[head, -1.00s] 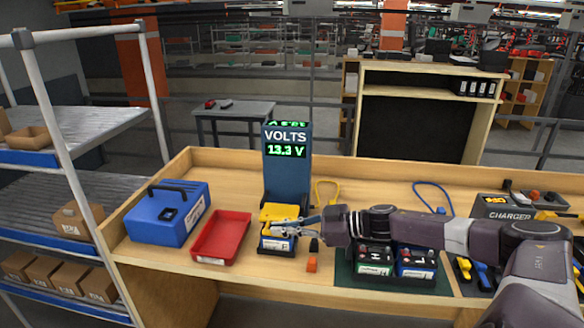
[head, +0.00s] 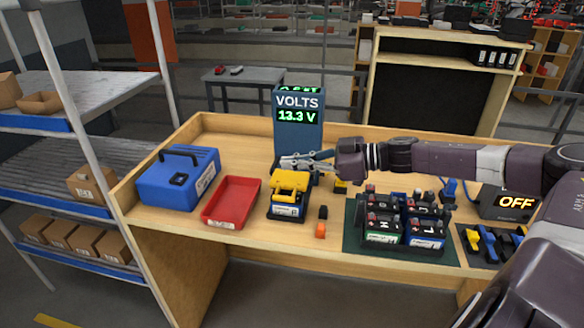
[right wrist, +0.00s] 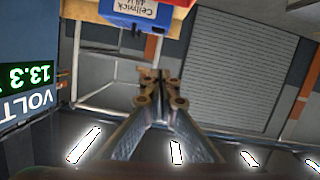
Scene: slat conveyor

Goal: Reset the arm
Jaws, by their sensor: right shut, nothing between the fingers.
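My right gripper (head: 290,162) is shut with nothing between its fingers. It hangs in front of the lower part of the volt meter (head: 297,128), above and behind the yellow-topped battery tester (head: 288,187). The meter reads 13.3 V. In the right wrist view the shut fingertips (right wrist: 160,88) meet in the middle, apart from a blue item with a white label (right wrist: 140,8) at the top edge. My right arm reaches in from the right over the bench. My left gripper is not in view.
A blue toolbox (head: 172,182) and a red tray (head: 231,203) stand at the left of the wooden bench. Batteries (head: 383,232) sit on a green mat below my arm. A charger (head: 512,202) reading OFF is at the right.

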